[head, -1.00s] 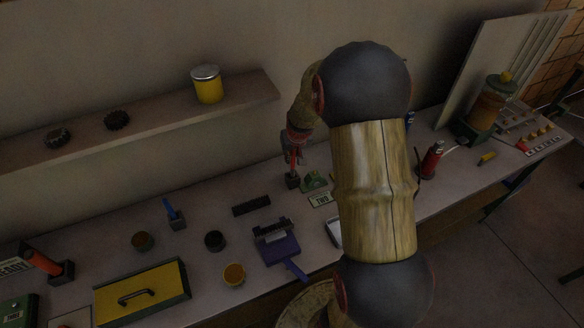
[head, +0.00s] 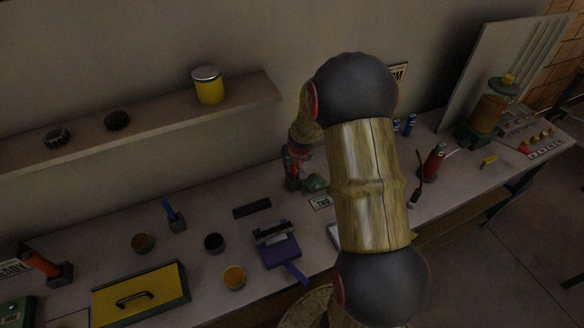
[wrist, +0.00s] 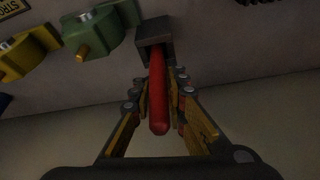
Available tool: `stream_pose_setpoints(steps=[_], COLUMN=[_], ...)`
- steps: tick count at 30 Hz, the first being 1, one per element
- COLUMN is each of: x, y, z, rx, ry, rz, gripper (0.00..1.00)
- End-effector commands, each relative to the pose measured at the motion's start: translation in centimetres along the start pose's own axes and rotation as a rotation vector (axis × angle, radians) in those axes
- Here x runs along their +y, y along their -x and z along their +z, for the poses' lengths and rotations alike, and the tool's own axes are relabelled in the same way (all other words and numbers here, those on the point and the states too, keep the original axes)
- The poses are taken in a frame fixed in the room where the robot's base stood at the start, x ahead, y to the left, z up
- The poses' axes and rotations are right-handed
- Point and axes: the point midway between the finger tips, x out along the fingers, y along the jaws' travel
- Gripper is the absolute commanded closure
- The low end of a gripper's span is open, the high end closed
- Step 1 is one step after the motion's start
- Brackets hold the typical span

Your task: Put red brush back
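The red brush shows its long red handle (wrist: 158,92) in the wrist view, pointing towards the camera. Its far end meets a dark grey block (wrist: 154,38); whether this is a holder or part of the brush I cannot tell. My gripper (wrist: 160,84) has its fingers on both sides of the handle, close against it, and looks shut on it. In the head view my gripper (head: 296,162) is at the back of the bench, low over the dark block (head: 292,184). My arm hides part of the bench there.
A green item (head: 315,183) stands close right of the gripper. A blue-handled tool in a block (head: 174,216), small pots, a yellow-lidded box (head: 140,293) and a purple tool (head: 280,250) are to the left. A shelf (head: 180,122) overhangs the back left. A red bottle (head: 433,162) stands right.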

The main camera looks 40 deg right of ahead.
Motion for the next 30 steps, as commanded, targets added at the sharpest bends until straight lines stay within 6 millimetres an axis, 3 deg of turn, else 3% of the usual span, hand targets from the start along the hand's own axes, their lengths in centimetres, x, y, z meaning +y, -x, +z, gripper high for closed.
stream_pose_setpoints(steps=[7,18,23,30], x=[0.0,0.0,0.0,0.0], y=[0.0,0.5,2.9,8.0], z=[0.0,-0.2,-0.3,-0.2], rx=[0.0,0.0,0.005,0.004], ry=[0.0,0.0,0.0,0.0], rz=[0.0,0.0,0.001,0.001], gripper=[0.71,0.71,0.71,0.71])
